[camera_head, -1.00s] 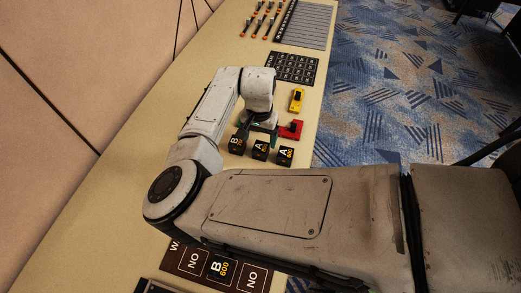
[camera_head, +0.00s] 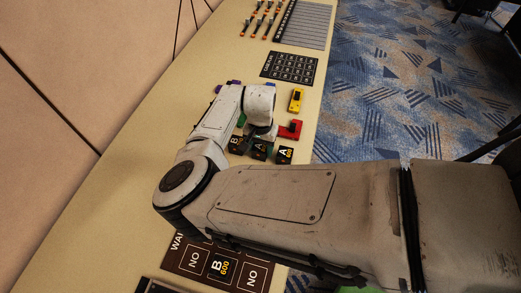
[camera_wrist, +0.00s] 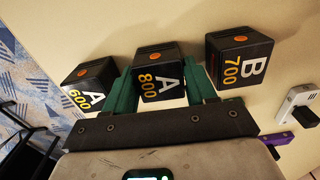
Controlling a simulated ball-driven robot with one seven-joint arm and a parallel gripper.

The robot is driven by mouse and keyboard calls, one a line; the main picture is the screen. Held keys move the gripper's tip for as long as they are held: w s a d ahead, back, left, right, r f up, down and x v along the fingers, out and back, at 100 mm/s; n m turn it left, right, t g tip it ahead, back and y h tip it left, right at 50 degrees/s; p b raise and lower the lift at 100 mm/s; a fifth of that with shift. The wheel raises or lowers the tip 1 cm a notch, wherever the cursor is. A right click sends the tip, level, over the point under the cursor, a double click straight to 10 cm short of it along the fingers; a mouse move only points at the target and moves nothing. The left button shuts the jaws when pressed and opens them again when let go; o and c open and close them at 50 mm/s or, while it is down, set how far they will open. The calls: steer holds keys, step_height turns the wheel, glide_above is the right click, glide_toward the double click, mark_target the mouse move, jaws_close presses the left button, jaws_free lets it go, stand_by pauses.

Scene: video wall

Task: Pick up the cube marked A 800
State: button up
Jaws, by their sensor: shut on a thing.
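The black cube marked A 800 (camera_wrist: 160,72) sits between the green fingers of my gripper (camera_wrist: 159,84) in the wrist view, with an orange spot on its top. The fingers are shut on its two sides. In the head view the same cube (camera_head: 260,151) is the middle one of a row, partly hidden under my gripper (camera_head: 262,138). Whether it is clear of the table cannot be told. The cube marked A 600 (camera_wrist: 89,84) stands to its left in the wrist view, and the cube marked B 700 (camera_wrist: 240,57) to its right.
A red block (camera_head: 290,130) and a yellow one (camera_head: 297,101) lie behind the cubes near the table edge. A dark grid board (camera_head: 289,68) lies further back. A brown board (camera_head: 206,262) marked NO and B 600 lies in front. The table's left side is mostly bare.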

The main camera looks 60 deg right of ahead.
steer(key=c, duration=0.4)
